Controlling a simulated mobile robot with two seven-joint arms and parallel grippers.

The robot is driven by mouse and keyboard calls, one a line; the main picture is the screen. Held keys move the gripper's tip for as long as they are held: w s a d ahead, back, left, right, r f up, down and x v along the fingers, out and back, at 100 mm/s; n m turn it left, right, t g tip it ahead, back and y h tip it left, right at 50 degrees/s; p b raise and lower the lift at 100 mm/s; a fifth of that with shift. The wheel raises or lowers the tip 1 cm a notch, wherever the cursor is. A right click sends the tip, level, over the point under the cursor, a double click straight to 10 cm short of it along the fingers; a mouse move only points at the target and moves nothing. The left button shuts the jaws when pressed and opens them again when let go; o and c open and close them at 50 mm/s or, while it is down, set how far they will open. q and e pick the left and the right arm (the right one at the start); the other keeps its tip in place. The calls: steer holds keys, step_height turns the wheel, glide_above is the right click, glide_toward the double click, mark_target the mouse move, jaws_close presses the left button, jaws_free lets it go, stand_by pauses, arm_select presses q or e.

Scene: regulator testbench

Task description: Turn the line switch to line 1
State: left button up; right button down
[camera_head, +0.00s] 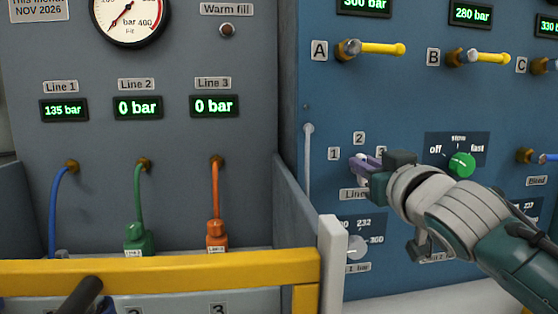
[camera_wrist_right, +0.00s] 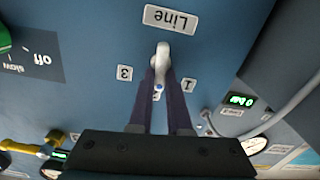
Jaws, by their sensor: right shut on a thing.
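The line switch is a pale knob (camera_wrist_right: 162,52) on the blue panel, above the label "Line" in the head view. My right gripper (camera_head: 362,163) is at it, and its two dark purple fingers (camera_wrist_right: 161,92) are closed on the knob from both sides. The number plates 1 (camera_head: 334,153), 2 (camera_head: 359,138) and 3 (camera_head: 381,152) surround the switch. In the wrist view, which is upside down, the knob's length runs between the fingers towards plate 2, which they partly cover. In the head view the gripper hides most of the knob.
A green off/slow/fast knob (camera_head: 462,163) is close to the right of my gripper. Yellow-handled valves (camera_head: 380,48) are above. A grey knob (camera_head: 357,247) is below. The Line 1 display (camera_head: 64,110) reads 135 bar; the Line 2 (camera_head: 138,107) and Line 3 (camera_head: 214,105) displays read 0 bar.

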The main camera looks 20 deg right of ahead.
steer(key=n, duration=0.7)
steer(key=a+n+p, duration=0.1)
steer(key=n, duration=0.2)
steer(key=shift+w+f+n, duration=0.1)
steer(key=shift+f+n, duration=0.2)
steer(key=shift+f, duration=0.05)
stand_by(0.4)
steer(key=c, duration=0.9)
jaws_free()
steer(key=shift+o, duration=0.2)
